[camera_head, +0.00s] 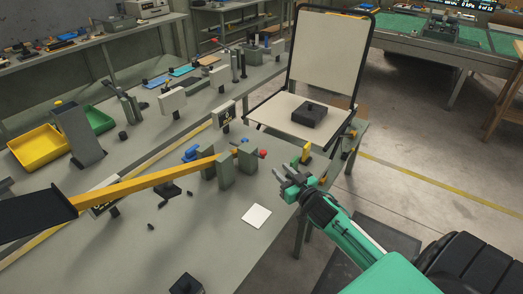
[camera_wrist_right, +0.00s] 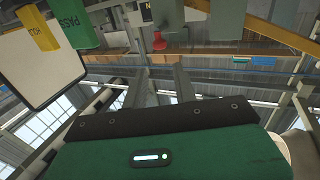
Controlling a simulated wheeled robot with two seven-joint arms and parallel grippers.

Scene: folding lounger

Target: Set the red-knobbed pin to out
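The red-knobbed pin (camera_head: 263,153) shows its red knob at the right side of a small grey block on the near bench. In the right wrist view the red knob (camera_wrist_right: 159,41) is beyond my fingertips, near the top middle. My right gripper (camera_head: 286,181) is to the right of the knob and lower in the head view, apart from it. In the wrist view its two grey fingers (camera_wrist_right: 162,82) stand apart with nothing between them. The pin's shaft is hidden, so how far it is pulled cannot be told. My left gripper is not in view.
A long yellow bar (camera_head: 150,184) with a black end crosses the bench to grey uprights. A yellow post (camera_head: 306,152) stands near my right gripper. The lounger (camera_head: 330,52) with white panels carries a black box (camera_head: 309,113). A white square (camera_head: 256,216) lies on the bench (camera_head: 215,245).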

